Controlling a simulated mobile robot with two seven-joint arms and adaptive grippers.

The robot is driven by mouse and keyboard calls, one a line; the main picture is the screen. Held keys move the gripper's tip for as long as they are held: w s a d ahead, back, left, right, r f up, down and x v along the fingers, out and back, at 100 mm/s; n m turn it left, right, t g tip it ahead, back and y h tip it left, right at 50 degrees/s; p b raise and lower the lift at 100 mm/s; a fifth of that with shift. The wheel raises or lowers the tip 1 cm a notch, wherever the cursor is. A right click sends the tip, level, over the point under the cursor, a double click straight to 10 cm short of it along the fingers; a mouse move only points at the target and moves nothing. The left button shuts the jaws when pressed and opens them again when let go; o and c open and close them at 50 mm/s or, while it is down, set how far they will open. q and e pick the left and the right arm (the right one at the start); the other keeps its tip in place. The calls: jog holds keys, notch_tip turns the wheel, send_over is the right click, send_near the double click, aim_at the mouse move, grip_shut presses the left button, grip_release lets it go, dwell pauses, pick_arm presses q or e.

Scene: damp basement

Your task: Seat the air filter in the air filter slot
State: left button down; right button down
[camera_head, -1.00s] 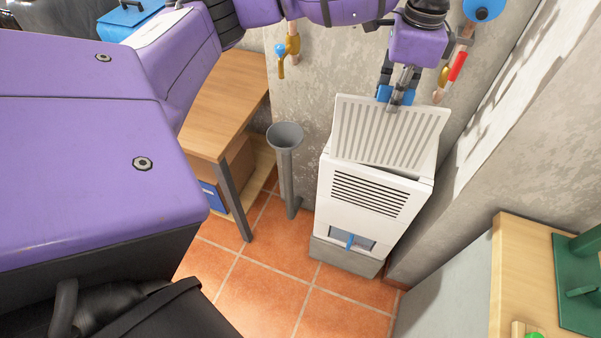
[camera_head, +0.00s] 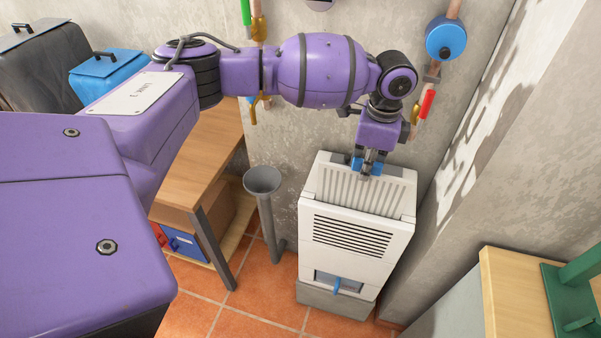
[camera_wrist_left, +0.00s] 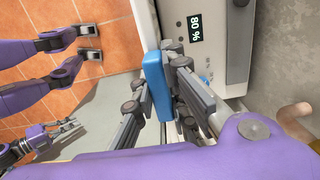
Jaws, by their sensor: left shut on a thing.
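The air filter (camera_head: 340,188) is a white slatted panel, leaning at the top of the white dehumidifier (camera_head: 350,260). Its lower part is hidden behind the unit's front, between the two raised side walls of the top opening, the air filter slot (camera_head: 408,196). My left gripper (camera_head: 367,168) is shut on the filter's upper edge, at a blue piece. In the left wrist view, the blue piece (camera_wrist_left: 155,85) lies at the gripper's fingers. How deep the filter sits cannot be told. My right gripper (camera_wrist_left: 68,133) shows small at the left of that view, away from the unit.
A grey drain pipe (camera_head: 267,215) and a wooden table (camera_head: 190,160) stand left of the dehumidifier. A wall with a blue gauge (camera_head: 446,39) and a red-handled valve (camera_head: 426,103) is behind. A wooden-topped cabinet (camera_head: 510,290) stands at right.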

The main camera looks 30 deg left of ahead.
aim_at(359, 198)
pick_arm(q)
notch_tip(359, 198, down, 11)
jog(key=shift+r, duration=0.2)
jog(key=shift+f, duration=0.15)
jog(key=shift+f, duration=0.45)
jog(key=c, duration=1.8)
grip_release()
jog(key=shift+o, duration=0.2)
jog(key=shift+r, duration=0.1)
jog(key=r, duration=1.3)
jog(key=shift+d+r, duration=0.15)
jog(key=shift+d, duration=0.1)
